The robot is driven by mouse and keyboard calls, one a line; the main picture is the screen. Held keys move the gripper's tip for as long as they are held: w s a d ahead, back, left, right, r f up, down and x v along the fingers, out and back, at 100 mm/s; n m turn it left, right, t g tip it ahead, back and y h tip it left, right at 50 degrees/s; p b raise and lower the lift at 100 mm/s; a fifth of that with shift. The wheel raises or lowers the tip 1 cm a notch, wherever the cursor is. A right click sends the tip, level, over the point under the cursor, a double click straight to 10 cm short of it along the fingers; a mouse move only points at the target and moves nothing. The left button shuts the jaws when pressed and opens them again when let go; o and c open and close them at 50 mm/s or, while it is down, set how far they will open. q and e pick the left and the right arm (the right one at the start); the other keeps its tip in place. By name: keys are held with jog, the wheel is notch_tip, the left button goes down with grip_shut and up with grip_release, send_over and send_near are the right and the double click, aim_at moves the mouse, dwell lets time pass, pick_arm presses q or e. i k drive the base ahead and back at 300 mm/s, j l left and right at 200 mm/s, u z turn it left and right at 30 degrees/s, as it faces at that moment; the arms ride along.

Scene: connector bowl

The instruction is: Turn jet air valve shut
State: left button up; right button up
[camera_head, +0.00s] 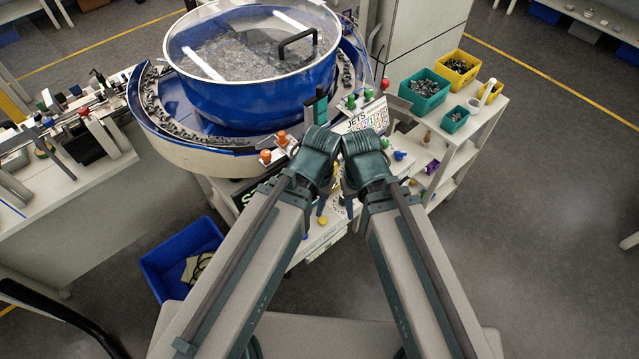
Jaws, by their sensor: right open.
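A white panel marked JETS (366,119) stands below the bowl, just beyond my two wrists. Green knobs (351,102) and a red knob (384,85) stand along its top edge. Orange knobs (266,156) sit to its left at the bowl's rim. I cannot tell which knob is the jet air valve or how it is turned. My right gripper (348,203) is open and mostly hidden between my arms, below the JETS panel. I cannot tell whether it touches anything. My left gripper is hidden behind its own wrist.
The blue bowl feeder (240,95) with a clear lid fills the upper middle. A shelf cart at right carries teal bins (424,91) and a yellow bin (457,68) of parts. A blue crate (170,262) stands on the floor at left. The floor at right is clear.

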aim_at(398, 154)
jog(key=j+z, duration=0.25)
jog(key=j, duration=0.15)
jog(key=k+j+z, duration=0.25)
jog(key=j, duration=0.15)
jog(key=i+l+u, duration=0.25)
jog(key=l+u, duration=0.25)
jog(key=l, duration=0.2)
jog(key=i+l+u, duration=0.25)
jog(key=l, duration=0.15)
jog(key=l+u, duration=0.25)
jog(key=l+z, duration=0.2)
jog(key=l, duration=0.8)
